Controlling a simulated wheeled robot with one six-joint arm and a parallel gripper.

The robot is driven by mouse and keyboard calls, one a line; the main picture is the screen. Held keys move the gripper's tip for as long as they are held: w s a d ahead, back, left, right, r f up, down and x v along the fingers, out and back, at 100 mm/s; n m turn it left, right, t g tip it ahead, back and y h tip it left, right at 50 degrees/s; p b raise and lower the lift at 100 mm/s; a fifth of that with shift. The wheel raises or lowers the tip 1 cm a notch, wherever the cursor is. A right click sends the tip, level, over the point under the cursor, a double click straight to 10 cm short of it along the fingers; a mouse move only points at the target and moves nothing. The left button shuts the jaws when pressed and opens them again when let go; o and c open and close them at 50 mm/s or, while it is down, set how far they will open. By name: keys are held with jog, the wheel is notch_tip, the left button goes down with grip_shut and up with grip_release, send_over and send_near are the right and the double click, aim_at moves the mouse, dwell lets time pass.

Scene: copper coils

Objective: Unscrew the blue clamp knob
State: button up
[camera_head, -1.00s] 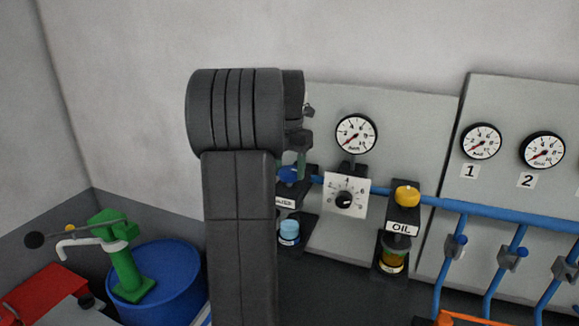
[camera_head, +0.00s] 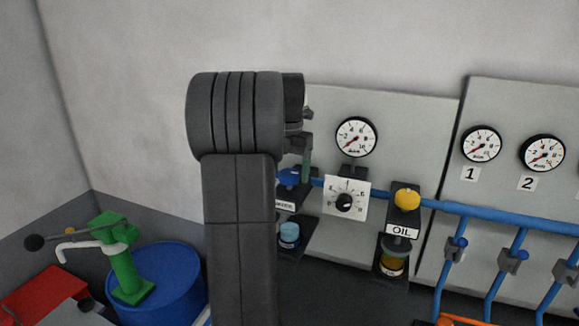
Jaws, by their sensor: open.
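A blue knob (camera_head: 289,177) sits on top of a dark fitting with a white label, partly hidden behind my arm. It looks like the blue clamp knob. My gripper (camera_head: 305,158) shows only in part, to the right of my upper arm. Its visible finger points down beside and just above the knob's right side. The jaws are open, with nothing seen between them. The other finger is hidden or too small to make out, and I cannot tell whether the gripper touches the knob.
A light-blue bowl (camera_head: 289,235) hangs below the knob. To the right are a dial plate (camera_head: 345,199), a yellow-knobbed OIL unit (camera_head: 405,199), a blue pipe (camera_head: 455,205) and several gauges. A blue drum (camera_head: 170,285) with a green pump (camera_head: 120,260) stands left.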

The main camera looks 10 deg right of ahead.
aim_at(289, 172)
notch_tip(289, 172, up, 14)
dwell(0.6)
jog(key=shift+f, duration=0.2)
notch_tip(289, 172, down, 14)
jog(key=shift+r, duration=0.15)
dwell(0.4)
